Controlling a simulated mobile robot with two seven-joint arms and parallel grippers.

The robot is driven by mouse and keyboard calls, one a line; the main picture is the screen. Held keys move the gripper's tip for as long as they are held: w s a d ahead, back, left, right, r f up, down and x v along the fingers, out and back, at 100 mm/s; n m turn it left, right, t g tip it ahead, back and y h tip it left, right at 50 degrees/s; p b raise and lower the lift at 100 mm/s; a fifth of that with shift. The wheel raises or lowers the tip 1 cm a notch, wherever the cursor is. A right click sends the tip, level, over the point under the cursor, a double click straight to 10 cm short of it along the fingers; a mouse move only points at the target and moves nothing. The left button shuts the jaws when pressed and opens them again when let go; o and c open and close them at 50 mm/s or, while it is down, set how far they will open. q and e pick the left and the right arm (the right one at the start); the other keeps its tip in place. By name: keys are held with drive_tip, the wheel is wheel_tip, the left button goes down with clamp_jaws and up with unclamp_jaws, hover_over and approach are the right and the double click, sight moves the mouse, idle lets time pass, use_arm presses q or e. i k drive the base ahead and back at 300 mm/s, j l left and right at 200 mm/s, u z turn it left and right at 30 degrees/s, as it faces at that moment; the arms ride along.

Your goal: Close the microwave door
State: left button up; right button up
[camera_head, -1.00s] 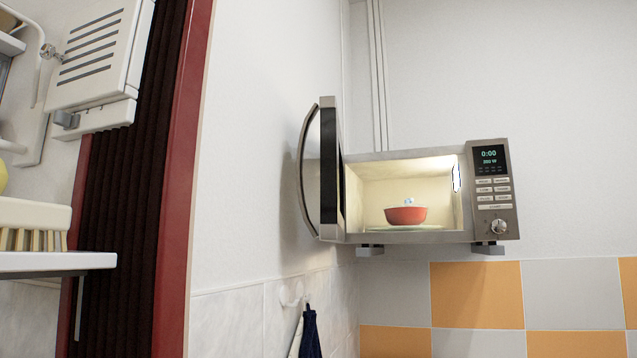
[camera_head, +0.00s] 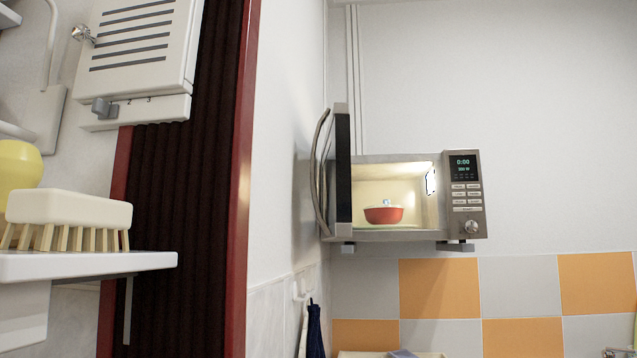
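The microwave (camera_head: 463,220) is mounted on the back wall, right of the picture's middle. Its door (camera_head: 342,168) stands wide open, swung out on the left side and seen nearly edge-on. The curved handle (camera_head: 318,175) is on the door's left face. Inside the lit cavity (camera_head: 400,180) a red bowl (camera_head: 383,215) sits on the turntable plate. The control panel on the right shows 0:00. Neither of my grippers is in view.
A white shelf (camera_head: 90,264) with a brush (camera_head: 70,220) and a yellow object (camera_head: 18,165) juts in at the left. A dark red door frame (camera_head: 240,180) stands beside it. A dark blue cloth (camera_head: 314,330) hangs below the microwave. The space before the microwave looks clear.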

sight(334, 218)
drive_tip(key=k+j, duration=0.1)
drive_tip(key=j, duration=0.2)
drive_tip(key=j+z, duration=0.15)
drive_tip(key=j, duration=0.15)
drive_tip(key=i+l+u, duration=0.1)
drive_tip(key=l, duration=0.3)
drive_tip(key=i+l+u, duration=0.15)
drive_tip(key=l, duration=0.25)
drive_tip(key=i+l+u, duration=0.1)
drive_tip(key=l, duration=0.35)
drive_tip(key=i+l+u, duration=0.1)
drive_tip(key=l, duration=0.35)
drive_tip(key=i+l+u, duration=0.1)
drive_tip(key=l, duration=0.35)
drive_tip(key=i, duration=0.05)
